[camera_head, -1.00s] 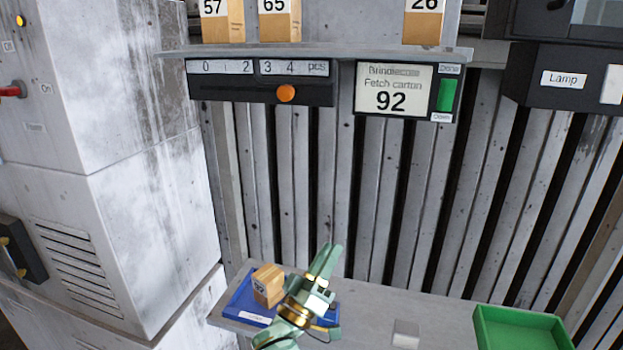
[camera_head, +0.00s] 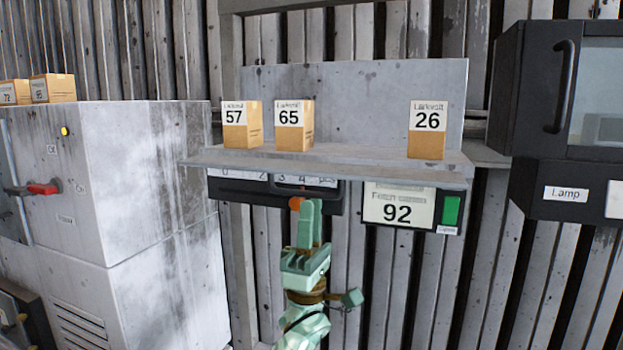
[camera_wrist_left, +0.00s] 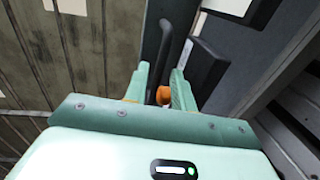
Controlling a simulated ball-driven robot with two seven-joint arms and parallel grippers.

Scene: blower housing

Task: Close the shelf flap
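The grey shelf (camera_head: 340,165) is on the ribbed wall in the head view, with a flat grey panel (camera_head: 360,85) upright behind its cartons. No part is marked as the flap, so I cannot tell which piece it is. Under the shelf's left half is a black numbered panel (camera_head: 225,190) with an orange knob (camera_head: 296,203) and a dark handle-like bar. My left gripper (camera_head: 309,212) is raised just below the shelf front, at the knob. In the left wrist view, its fingers (camera_wrist_left: 163,80) are apart, with the orange knob (camera_wrist_left: 163,95) showing between them; contact is unclear. My right gripper is out of view.
Cartons 57 (camera_head: 242,125), 65 (camera_head: 294,125) and 26 (camera_head: 427,130) stand on the shelf. A display reading 92 (camera_head: 397,206) with a green switch (camera_head: 451,210) hangs beneath. A black lamp cabinet (camera_head: 535,110) is right; a grey machine (camera_head: 150,200) is left.

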